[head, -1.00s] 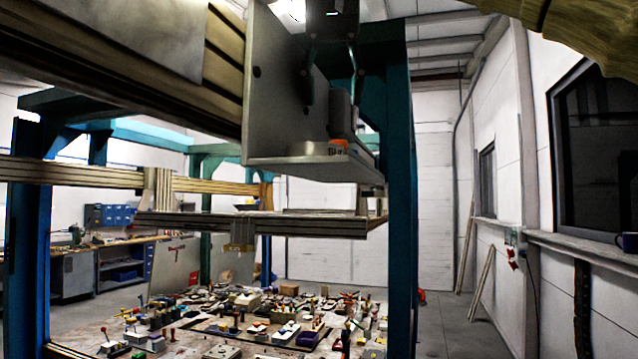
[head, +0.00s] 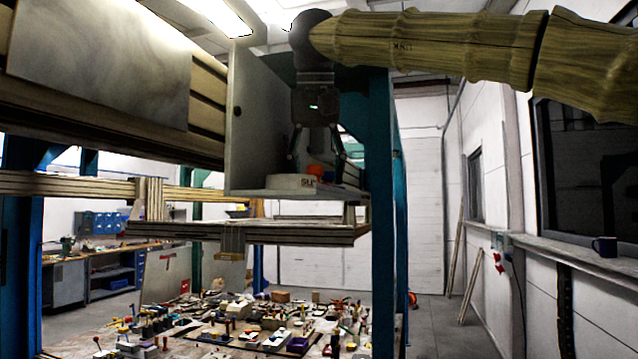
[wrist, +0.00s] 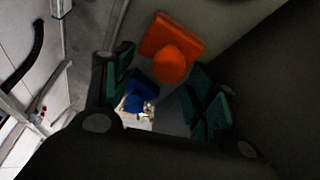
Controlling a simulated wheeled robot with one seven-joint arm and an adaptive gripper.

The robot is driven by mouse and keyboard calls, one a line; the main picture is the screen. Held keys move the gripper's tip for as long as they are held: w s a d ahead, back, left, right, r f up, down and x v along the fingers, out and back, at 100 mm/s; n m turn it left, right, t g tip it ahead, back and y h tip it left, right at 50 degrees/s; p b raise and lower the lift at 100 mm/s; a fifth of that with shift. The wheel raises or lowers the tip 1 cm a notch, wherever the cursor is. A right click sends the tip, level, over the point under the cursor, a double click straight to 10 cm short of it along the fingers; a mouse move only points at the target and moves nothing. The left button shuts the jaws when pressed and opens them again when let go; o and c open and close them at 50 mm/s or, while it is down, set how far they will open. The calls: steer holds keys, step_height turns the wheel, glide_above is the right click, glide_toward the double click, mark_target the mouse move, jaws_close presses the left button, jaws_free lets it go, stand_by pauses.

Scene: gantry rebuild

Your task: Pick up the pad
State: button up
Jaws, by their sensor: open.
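My gripper (head: 316,158) hangs fingers-down over a small grey shelf (head: 268,194) in the head view, its fingers open and apart. In the wrist view, my gripper (wrist: 162,88) has a dark green finger on each side. A blue piece (wrist: 140,92) and a small pale piece (wrist: 140,110) show between them, farther down. I cannot tell for sure which thing is the pad; the blue piece may be it. An orange block with a round knob (wrist: 172,64) lies beside the fingers; orange also shows on the shelf in the head view (head: 317,171).
An upright grey plate (head: 240,125) closes the shelf's left side. A teal post (head: 381,230) stands close at right. A table crowded with small parts (head: 190,345) lies below.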

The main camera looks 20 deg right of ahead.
steer(key=s, duration=0.2)
steer(key=shift+s+a+r, duration=0.2)
steer(key=shift+s+a, duration=0.1)
steer(key=shift+a, duration=0.4)
steer(key=shift+w+f, duration=0.3)
steer(key=shift+w, duration=0.45)
steer(key=shift+c, duration=1.4)
steer(key=shift+d, duration=0.3)
steer(key=c, duration=0.4)
steer(key=shift+s+d, duration=0.1)
steer(key=shift+c, duration=0.2)
steer(key=shift+a, duration=0.2)
steer(key=shift+c, duration=0.4)
steer(key=shift+f, duration=0.1)
steer(key=shift+f, duration=0.1)
